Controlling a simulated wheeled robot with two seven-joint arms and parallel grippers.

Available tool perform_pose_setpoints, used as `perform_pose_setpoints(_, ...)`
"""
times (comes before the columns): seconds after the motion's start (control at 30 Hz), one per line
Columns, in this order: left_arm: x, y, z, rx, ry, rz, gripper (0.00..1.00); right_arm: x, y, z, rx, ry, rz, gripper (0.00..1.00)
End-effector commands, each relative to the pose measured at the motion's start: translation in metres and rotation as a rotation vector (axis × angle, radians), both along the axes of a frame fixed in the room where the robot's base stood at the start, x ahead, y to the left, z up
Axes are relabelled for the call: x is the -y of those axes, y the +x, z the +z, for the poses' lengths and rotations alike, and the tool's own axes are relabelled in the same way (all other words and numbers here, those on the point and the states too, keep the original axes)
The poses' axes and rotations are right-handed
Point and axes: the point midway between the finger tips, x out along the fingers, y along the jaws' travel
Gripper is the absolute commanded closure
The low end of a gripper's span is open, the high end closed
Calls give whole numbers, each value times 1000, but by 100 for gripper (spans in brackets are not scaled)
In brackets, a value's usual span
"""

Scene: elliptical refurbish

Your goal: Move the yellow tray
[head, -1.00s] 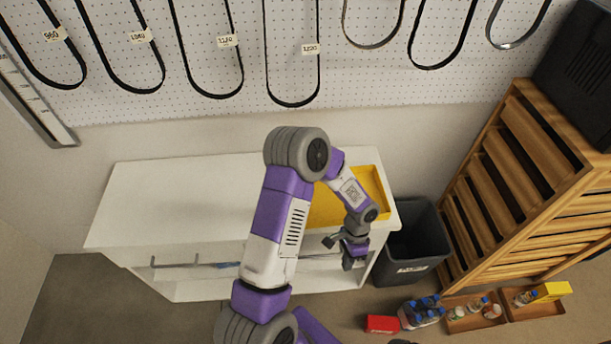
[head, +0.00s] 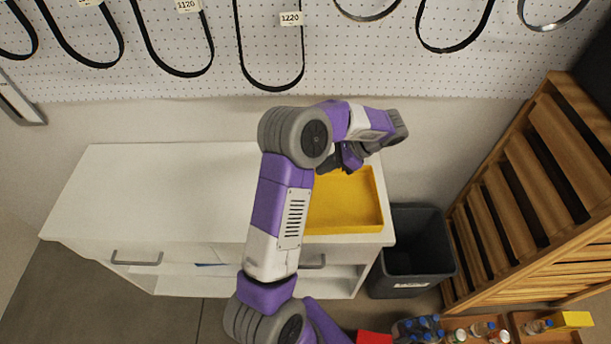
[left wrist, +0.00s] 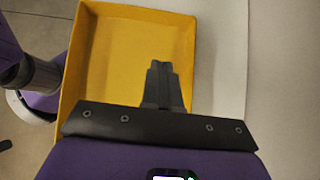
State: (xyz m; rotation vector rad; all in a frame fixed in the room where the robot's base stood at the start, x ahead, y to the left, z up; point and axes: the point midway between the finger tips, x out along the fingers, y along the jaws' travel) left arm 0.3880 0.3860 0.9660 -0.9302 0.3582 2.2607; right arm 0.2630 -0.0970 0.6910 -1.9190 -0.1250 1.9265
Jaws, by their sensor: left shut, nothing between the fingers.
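The yellow tray (head: 345,208) lies on the right end of the white cabinet's top in the head view. My left arm covers part of its left side. My left gripper (head: 345,168) is over the tray's back edge, with its fingers together and nothing held. In the left wrist view the tray (left wrist: 110,60) fills the middle left, and the shut fingers of my left gripper (left wrist: 164,68) show over its floor near its right wall. I cannot tell whether they touch it. My right gripper is not in view.
The white cabinet (head: 150,190) has a clear top left of my arm. A dark bin (head: 412,240) stands right of it, beside a slatted wooden rack (head: 520,190). Bottles (head: 418,328) and a red box (head: 373,338) are on the floor. Belts hang on the pegboard (head: 330,70) behind.

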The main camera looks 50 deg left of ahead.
Motion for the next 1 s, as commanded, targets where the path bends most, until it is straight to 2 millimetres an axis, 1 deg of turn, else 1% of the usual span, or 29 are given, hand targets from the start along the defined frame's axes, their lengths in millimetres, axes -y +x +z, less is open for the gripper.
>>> perform_pose_setpoints(0.17,-13,-15,-19,-2,1,5,100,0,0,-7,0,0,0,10)
perform_pose_setpoints(0.3,-28,-32,-42,-3,-1,4,100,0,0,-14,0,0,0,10)
perform_pose_setpoints(0.5,-46,-54,-71,-1,-2,5,100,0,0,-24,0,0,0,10)
perform_pose_setpoints(0.6,-58,-66,-67,1,1,4,100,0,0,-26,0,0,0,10)
perform_pose_setpoints(0.73,-66,-76,-67,1,0,4,100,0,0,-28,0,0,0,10)
perform_pose_setpoints(1.0,-71,-81,-66,1,-1,0,100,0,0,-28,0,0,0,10)
